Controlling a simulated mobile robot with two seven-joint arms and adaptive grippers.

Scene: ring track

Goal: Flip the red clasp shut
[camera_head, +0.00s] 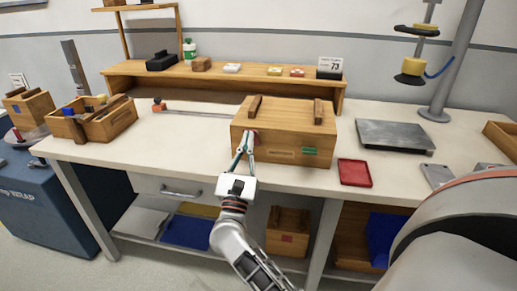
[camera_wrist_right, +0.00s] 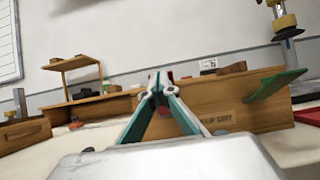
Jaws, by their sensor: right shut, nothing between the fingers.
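A wooden box (camera_head: 285,118) with a lid stands on the bench. The red clasp (camera_head: 256,137) is on the left of its front face and is largely hidden by my right gripper (camera_head: 246,136). Only small red patches of the clasp show at and between the fingers in the right wrist view (camera_wrist_right: 168,108). My right gripper is shut and empty, its fingertips at the clasp; I cannot tell whether they touch. A green clasp (camera_head: 309,151) is on the right of the front face; in the right wrist view it sticks outward (camera_wrist_right: 277,86). My left gripper is out of view.
A red tray (camera_head: 355,172) and a grey metal plate (camera_head: 395,135) lie right of the box. An open wooden crate (camera_head: 92,120) stands at the left. A wooden shelf (camera_head: 215,78) runs behind the box. The bench left of the box is mostly clear.

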